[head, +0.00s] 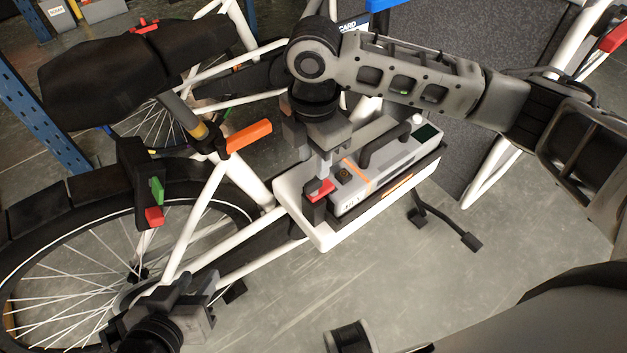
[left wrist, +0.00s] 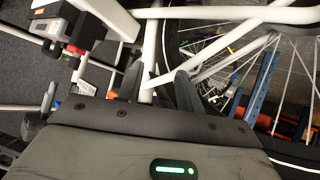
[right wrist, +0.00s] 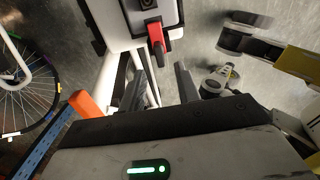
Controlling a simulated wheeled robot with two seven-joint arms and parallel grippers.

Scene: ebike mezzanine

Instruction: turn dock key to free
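The dock key is a small red lever (head: 320,188) at the near left end of the white dock (head: 318,240). A grey battery (head: 385,170) with a black handle sits in the dock. In the right wrist view the red key (right wrist: 156,36) sticks out from the dock's end, just ahead of the fingertips. My right gripper (head: 318,190) is at the key, and its wrist view shows the fingers (right wrist: 158,72) apart. I cannot tell whether they touch the key. My left gripper (head: 205,300) is low by the rear wheel, open and empty, its fingers apart (left wrist: 158,78).
The white bike frame (head: 195,220) and rear wheel (head: 90,260) fill the left. An orange lever (head: 248,137) stands left of the dock. Bare floor (head: 370,285) lies in front of the dock.

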